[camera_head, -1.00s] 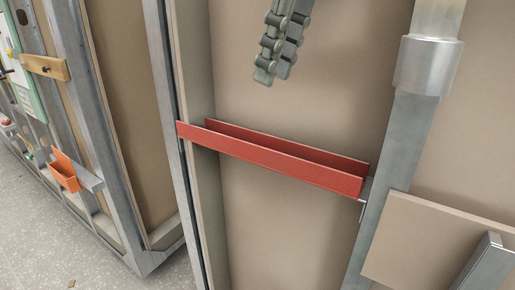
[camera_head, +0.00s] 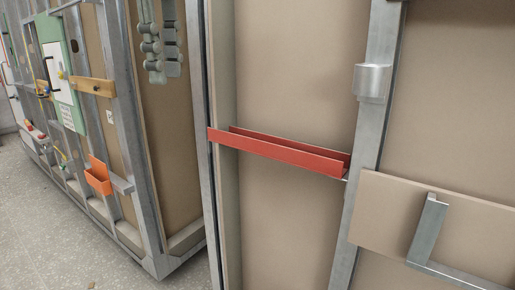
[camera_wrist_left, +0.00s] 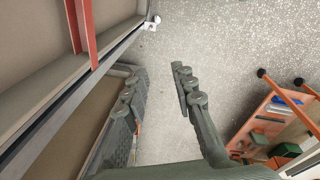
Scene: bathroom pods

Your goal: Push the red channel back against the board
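The red channel (camera_head: 280,153) is a long U-shaped trough lying across the tan board (camera_head: 285,75) between two steel studs. It slopes slightly down to the right, and its right end is by a small metal bracket at the stud. I cannot tell how wide any gap behind it is. In the left wrist view the red channel (camera_wrist_left: 86,35) shows at the upper left. My left gripper (camera_head: 161,72) is at the top, up and left of the channel, apart from it. Its fingers (camera_wrist_left: 156,72) are spread with nothing between them. My right gripper is not in view.
A steel stud (camera_head: 204,150) stands at the channel's left end. A tan panel with a metal bracket (camera_head: 428,225) juts out at the lower right. An orange holder (camera_head: 98,180) hangs on the left wall. A red cart with tools (camera_wrist_left: 275,125) stands on the speckled floor.

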